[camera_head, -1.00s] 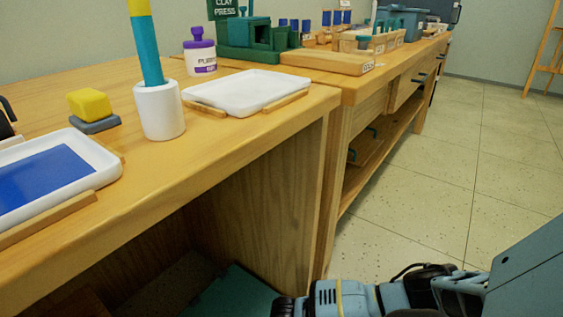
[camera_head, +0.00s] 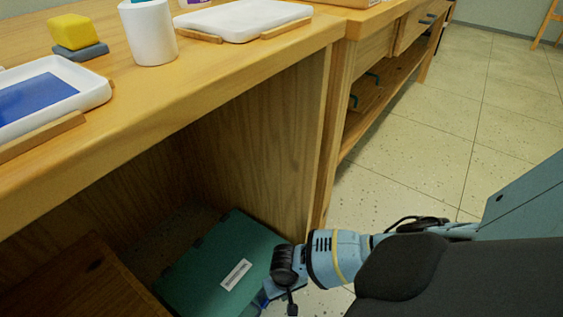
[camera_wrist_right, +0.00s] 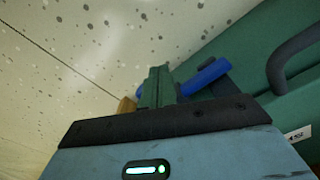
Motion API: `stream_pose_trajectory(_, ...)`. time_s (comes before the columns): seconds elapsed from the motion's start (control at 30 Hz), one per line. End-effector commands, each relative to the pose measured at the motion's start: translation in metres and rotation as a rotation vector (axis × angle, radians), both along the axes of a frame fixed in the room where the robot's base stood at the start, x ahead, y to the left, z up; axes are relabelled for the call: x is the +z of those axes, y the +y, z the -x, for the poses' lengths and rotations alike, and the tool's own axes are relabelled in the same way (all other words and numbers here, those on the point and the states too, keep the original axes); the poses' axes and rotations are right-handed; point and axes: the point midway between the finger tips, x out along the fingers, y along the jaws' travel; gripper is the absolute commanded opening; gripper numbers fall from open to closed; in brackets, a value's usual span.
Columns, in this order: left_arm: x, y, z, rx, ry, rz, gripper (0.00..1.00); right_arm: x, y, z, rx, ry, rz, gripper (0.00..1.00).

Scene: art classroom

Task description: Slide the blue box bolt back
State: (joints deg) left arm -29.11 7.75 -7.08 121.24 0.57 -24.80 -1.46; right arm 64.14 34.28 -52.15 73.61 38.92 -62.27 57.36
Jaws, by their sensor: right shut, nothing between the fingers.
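A green box (camera_head: 215,270) with a white label stands low under the table in the head view. In the right wrist view its green face (camera_wrist_right: 290,105) fills the right side. A blue bolt (camera_wrist_right: 206,75) with a dark mount shows on it there, partly hidden behind my fingers. My right gripper (camera_wrist_right: 158,84) is shut and empty, close beside the bolt; I cannot tell whether they touch. In the head view the right gripper (camera_head: 267,296) is at the box's right edge, its tips mostly hidden by the wrist. My left gripper is not in view.
The wooden table (camera_head: 190,95) overhangs the box, with a side panel (camera_head: 265,140) behind it. A brown wooden piece (camera_head: 75,285) lies at the left. A dark handle (camera_wrist_right: 290,55) sticks out near the bolt. The speckled floor (camera_head: 430,140) to the right is clear.

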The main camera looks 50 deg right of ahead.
Motion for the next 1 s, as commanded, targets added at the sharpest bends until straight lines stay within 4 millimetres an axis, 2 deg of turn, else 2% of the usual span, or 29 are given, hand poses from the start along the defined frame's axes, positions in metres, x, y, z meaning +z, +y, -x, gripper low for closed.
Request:
stream_pose_trajectory(0.5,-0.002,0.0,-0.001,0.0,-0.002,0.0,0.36,-0.005,-0.001,0.0,0.0,0.0,0.001,0.0)
stream_pose_trajectory(1.0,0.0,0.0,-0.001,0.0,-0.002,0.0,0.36,-0.005,-0.011,-0.001,-0.001,0.001,0.002,0.0)
